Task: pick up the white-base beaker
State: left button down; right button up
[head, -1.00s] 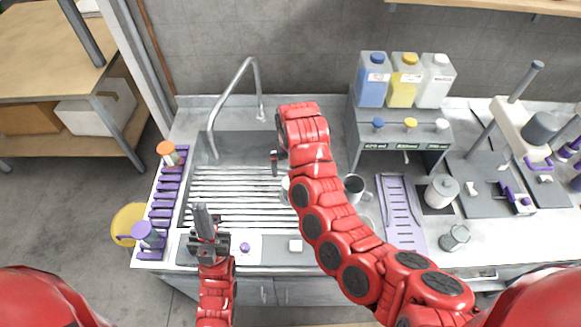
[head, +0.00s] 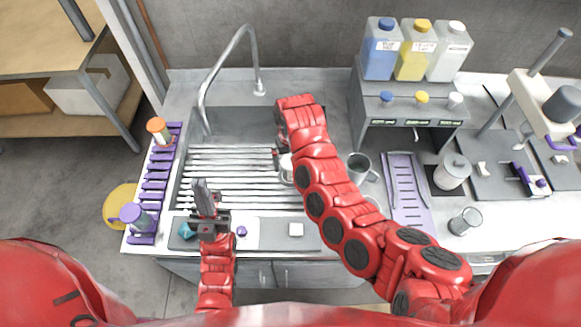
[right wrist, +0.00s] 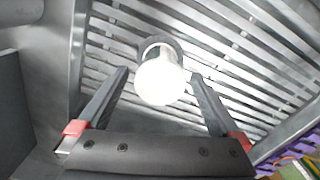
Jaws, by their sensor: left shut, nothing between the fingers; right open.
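The white-base beaker (head: 286,168) is on the slatted rack of the sink, partly hidden behind my right arm in the head view. In the right wrist view its round white base (right wrist: 161,82) faces the camera, with a darker grey rim behind it. My right gripper (head: 277,160) is over the rack beside the beaker. In the right wrist view its fingers are open (right wrist: 159,75), with the white base between the fingertips; contact cannot be told. My left gripper (head: 200,186) is shut and empty, over the front left of the sink.
A purple slotted tray (head: 407,196), a canister (head: 452,172) and a clear beaker (head: 465,221) are further right. The tall faucet (head: 204,92) rises behind the sink. Purple racks (head: 153,184) line the left edge.

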jog(key=shift+f, duration=0.4)
jog(key=f+b, duration=0.1)
jog(key=f, duration=0.1)
jog(key=f+b, duration=0.2)
jog(key=shift+w+f, duration=0.2)
jog(key=shift+f, duration=0.1)
jog(key=shift+a+r, duration=0.1)
jog(key=shift+r, duration=0.1)
jog(key=shift+s, duration=0.1)
jog(key=shift+c, duration=0.9)
jog(key=c, duration=1.1)
jog(key=shift+c, duration=0.2)
